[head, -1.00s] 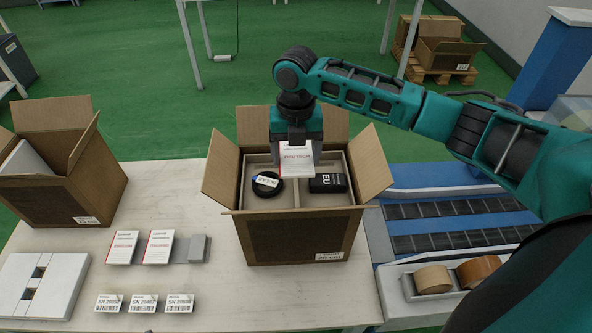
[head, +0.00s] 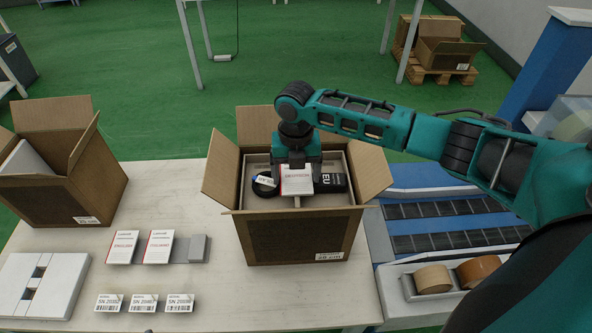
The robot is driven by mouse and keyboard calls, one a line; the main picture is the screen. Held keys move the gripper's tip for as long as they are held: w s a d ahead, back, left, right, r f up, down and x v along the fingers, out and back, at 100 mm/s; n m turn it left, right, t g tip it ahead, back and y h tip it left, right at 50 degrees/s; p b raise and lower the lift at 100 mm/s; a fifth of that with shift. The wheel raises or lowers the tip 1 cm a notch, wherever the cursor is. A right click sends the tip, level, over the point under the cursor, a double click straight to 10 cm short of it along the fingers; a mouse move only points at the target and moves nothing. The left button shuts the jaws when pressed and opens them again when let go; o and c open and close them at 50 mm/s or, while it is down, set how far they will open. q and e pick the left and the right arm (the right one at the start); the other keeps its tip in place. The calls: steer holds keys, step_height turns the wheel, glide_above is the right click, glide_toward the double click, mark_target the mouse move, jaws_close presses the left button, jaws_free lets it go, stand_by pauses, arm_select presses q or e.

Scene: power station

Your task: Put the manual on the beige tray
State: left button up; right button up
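A white manual with red print (head: 297,182) is held by my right gripper (head: 297,166), which is shut on its upper edge. The manual is inside the open cardboard box (head: 297,238), low over the beige tray (head: 318,200). I cannot tell whether it touches the tray. On the tray, a black round item with a label (head: 264,184) lies to the left of the manual and a black block marked EU (head: 331,183) to its right. My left gripper is not in view.
Several serial-number labels (head: 144,302) lie in front. A second open box (head: 60,200) stands at left. Tape rolls (head: 433,279) and a roller conveyor (head: 440,210) are at right. Box flaps surround the gripper.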

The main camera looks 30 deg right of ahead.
mark_target(296, 180)
steer(key=shift+o, duration=1.3)
steer(key=shift+r, duration=0.1)
step_height(296, 180, up, 12)
